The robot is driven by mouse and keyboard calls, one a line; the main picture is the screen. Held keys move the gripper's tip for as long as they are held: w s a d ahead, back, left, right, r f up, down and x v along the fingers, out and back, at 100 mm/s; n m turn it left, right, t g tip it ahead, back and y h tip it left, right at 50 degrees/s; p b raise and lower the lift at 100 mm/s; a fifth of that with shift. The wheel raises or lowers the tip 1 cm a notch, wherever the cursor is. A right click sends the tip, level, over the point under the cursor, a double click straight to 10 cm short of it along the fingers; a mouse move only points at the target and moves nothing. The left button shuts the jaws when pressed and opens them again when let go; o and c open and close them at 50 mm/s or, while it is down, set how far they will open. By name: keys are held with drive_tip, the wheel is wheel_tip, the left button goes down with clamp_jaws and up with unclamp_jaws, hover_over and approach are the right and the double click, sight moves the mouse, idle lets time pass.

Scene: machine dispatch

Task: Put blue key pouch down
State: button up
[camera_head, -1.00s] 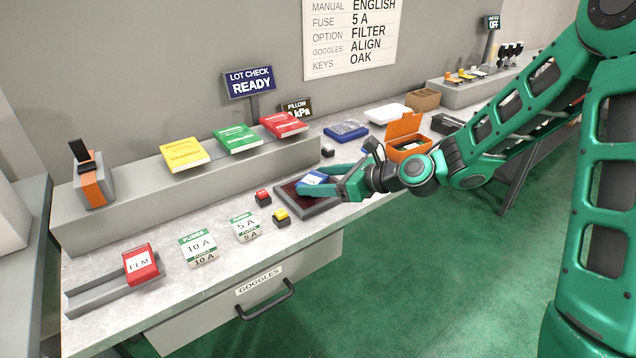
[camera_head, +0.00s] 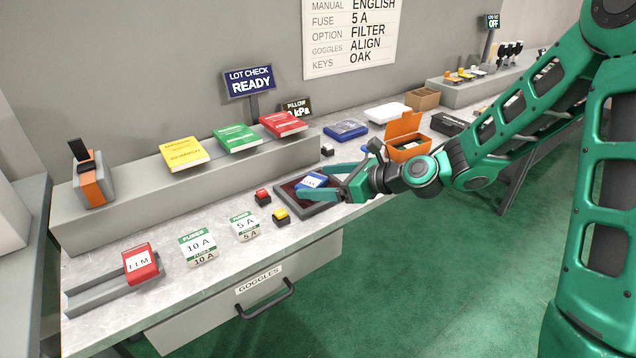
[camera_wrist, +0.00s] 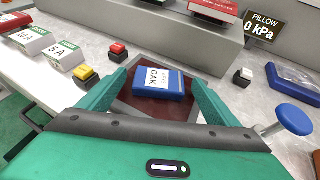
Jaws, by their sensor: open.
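The blue key pouch (camera_wrist: 163,82) with a white OAK label lies on the dark reddish pad of the grey-rimmed tray in the wrist view. It also shows in the head view (camera_head: 313,181), partly behind my fingers. The tray (camera_head: 327,207) sits on the bench top. My gripper (camera_head: 325,182) is open, with one green finger on each side of the pouch. In the wrist view the fingers of my gripper (camera_wrist: 163,85) stand apart from the pouch, with dark pad visible between.
A red button (camera_head: 262,196) and a yellow button (camera_head: 281,215) stand left of the tray. A grey ledge (camera_head: 215,182) with manuals runs behind. A blue pouch-like packet (camera_head: 346,130) and an open orange box (camera_head: 405,140) lie beyond. A pillow display (camera_wrist: 265,27) stands behind.

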drive_tip(key=v, duration=1.1)
drive_tip(key=s+d+f+n+g+h, duration=0.2)
drive_tip(key=s+d+f+n+h, duration=0.1)
drive_tip(key=s+d+n+h, duration=0.25)
drive_tip(key=s+d+f+n+g+h, duration=0.1)
drive_tip(key=s+d+f+n+h, duration=0.2)
drive_tip(key=d+n, duration=0.45)
drive_tip(key=s+d+r+n+g+h, duration=0.1)
drive_tip(key=s+d+r+n+g, duration=0.1)
drive_tip(key=s+d, duration=0.6)
drive_tip(key=s+d+r+n+g+h, duration=0.1)
drive_tip(key=s+d+r+n+g, duration=0.1)
drive_tip(key=s+d, duration=0.6)
drive_tip(key=s+n, duration=0.1)
drive_tip(key=s, duration=0.5)
drive_tip(key=shift+r, duration=0.15)
drive_tip(key=shift+h, duration=0.25)
